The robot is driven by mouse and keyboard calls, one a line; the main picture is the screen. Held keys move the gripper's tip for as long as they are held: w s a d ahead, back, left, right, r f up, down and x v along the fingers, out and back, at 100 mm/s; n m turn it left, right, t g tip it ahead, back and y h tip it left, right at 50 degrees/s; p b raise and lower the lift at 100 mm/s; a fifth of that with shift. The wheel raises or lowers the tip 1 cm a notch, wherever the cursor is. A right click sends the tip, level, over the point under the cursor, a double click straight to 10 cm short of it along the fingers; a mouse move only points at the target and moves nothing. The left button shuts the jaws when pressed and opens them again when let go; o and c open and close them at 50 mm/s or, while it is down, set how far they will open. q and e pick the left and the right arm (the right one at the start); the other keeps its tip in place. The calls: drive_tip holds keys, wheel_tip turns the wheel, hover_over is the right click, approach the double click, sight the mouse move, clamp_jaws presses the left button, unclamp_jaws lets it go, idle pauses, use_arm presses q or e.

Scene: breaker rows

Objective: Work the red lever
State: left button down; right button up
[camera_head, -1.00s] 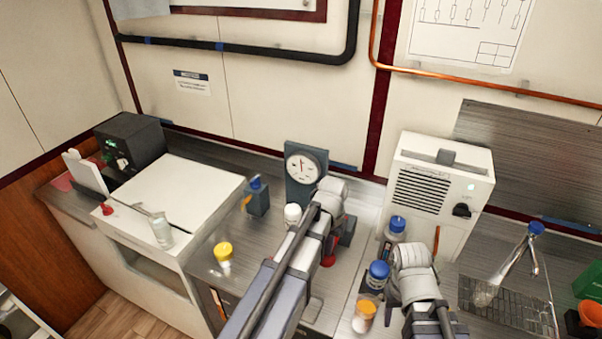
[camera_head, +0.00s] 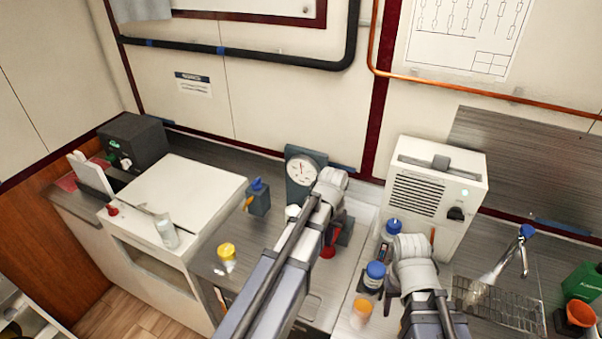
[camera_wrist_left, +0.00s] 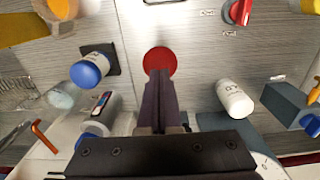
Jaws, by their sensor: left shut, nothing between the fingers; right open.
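A red round-ended part (camera_head: 328,252) shows beside my left arm in the head view, partly hidden. In the left wrist view a red disc (camera_wrist_left: 160,62) lies straight beyond the fingertips. My left gripper (camera_wrist_left: 160,78) is shut and empty, its fingertips overlapping the disc's lower edge in that view; I cannot tell whether they touch. A red lever-like handle (camera_wrist_left: 240,12) stands at the wrist view's top edge near small labels. In the head view my left gripper (camera_head: 343,230) points down, its tips hidden.
A white bottle (camera_wrist_left: 235,100) and a blue-capped bottle (camera_wrist_left: 90,70) stand on either side of the left fingers. A blue dispenser (camera_head: 258,200), a gauge (camera_head: 303,170) and a yellow-capped jar (camera_head: 227,257) stand nearby. A white vented unit (camera_head: 435,190) stands behind my right arm.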

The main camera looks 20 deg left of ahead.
idle(0.6)
use_arm(q)
wheel_tip(320, 180, up, 5)
drive_tip(key=p, duration=0.5)
drive_tip(key=shift+r, duration=0.1)
